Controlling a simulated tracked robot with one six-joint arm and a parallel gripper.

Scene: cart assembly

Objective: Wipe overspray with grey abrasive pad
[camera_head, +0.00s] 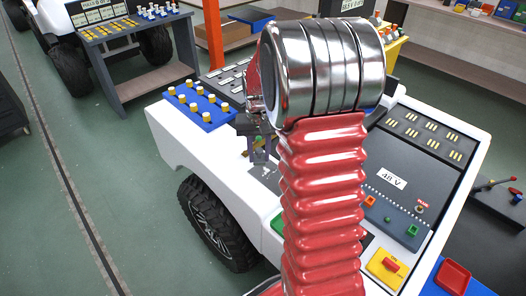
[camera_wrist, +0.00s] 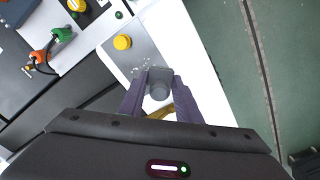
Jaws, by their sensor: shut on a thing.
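My gripper (camera_head: 260,152) is above the white cart's near-left corner in the head view, partly behind my red arm. In the wrist view its two dark fingers (camera_wrist: 152,98) are shut on a grey block with a round grip, which looks like the abrasive pad (camera_wrist: 160,76). White specks, the overspray (camera_wrist: 139,71), lie on a grey strip (camera_wrist: 146,54) just beyond the pad. The specks also show below the gripper in the head view (camera_head: 267,172). I cannot tell whether the pad touches the strip.
A blue tray with yellow-topped pegs (camera_head: 205,109) stands on the cart left of my gripper. A yellow round knob (camera_wrist: 122,42) sits near the specks. The 48 V panel (camera_head: 392,179) and a yellow switch box (camera_head: 384,270) are to the right. Green floor (camera_head: 110,175) is open at left.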

